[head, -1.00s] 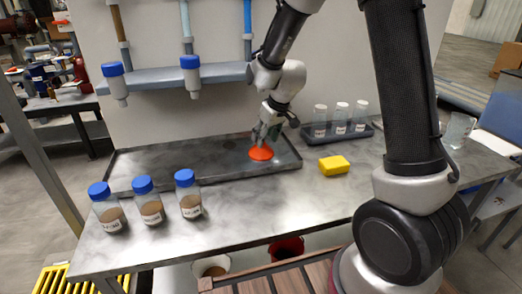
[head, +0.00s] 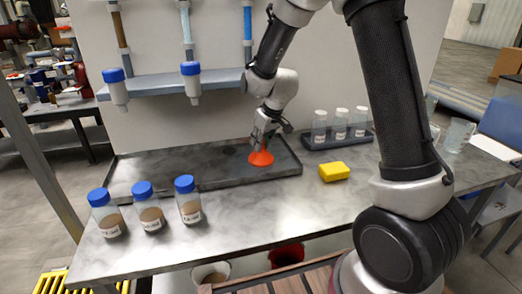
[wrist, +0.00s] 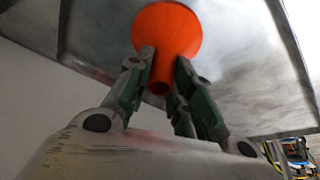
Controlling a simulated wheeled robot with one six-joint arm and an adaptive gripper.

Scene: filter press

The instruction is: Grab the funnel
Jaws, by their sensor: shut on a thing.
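The orange funnel (head: 261,158) is at the right part of the dark shallow tray (head: 150,183), wide mouth down and spout up. My gripper (head: 266,136) is above it, with its fingers around the spout. In the wrist view the funnel (wrist: 166,32) shows its cone and open spout end, and the fingers of my gripper (wrist: 162,85) are shut on the spout from both sides. I cannot tell whether the funnel's rim touches the tray.
Several white-capped bottles stand in a rack (head: 340,142) at the back right. A yellow sponge (head: 334,171) lies right of the tray. Blue-capped jars (head: 150,208) stand at the front left. A shelf (head: 170,81) with hanging tubes is behind. The counter's front middle is clear.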

